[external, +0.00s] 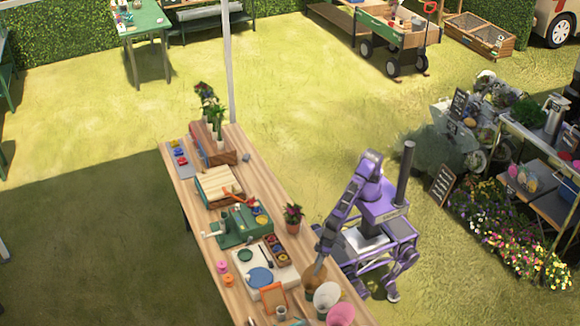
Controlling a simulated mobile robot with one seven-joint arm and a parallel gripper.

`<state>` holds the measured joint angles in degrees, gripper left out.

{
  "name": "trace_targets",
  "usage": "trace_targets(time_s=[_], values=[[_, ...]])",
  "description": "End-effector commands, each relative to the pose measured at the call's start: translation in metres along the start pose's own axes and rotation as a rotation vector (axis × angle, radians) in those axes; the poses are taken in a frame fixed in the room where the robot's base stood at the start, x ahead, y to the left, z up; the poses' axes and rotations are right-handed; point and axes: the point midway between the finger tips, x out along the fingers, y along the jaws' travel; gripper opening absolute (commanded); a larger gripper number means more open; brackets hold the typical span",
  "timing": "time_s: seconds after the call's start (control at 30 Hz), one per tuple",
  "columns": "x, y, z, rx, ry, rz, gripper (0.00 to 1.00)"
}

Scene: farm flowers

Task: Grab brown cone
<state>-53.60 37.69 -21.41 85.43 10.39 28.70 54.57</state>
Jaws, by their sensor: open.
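A brown cone (313,280) stands at the right edge of the long wooden table, towards the front. It is the farthest back of a short row of cones. My purple arm reaches down from the right, and my gripper (320,264) is at the top of the brown cone. The jaws are open. They are small here and partly merge with the cone, so I cannot tell whether they touch it or straddle its rim.
A cutting board with a blue disc (261,277), a tray of small pots (274,251) and a potted plant (293,216) crowd the table nearby.

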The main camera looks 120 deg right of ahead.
Motion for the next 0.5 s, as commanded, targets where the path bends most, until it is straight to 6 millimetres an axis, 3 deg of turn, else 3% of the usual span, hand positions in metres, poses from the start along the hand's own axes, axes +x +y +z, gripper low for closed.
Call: trace_targets(time_s=[0.27, 0.5], values=[[0.022, 0.001, 0.000, 0.000, 0.000, 0.001, 0.43], [0.057, 0.000, 0.000, -0.001, 0.000, 0.001, 0.43]])
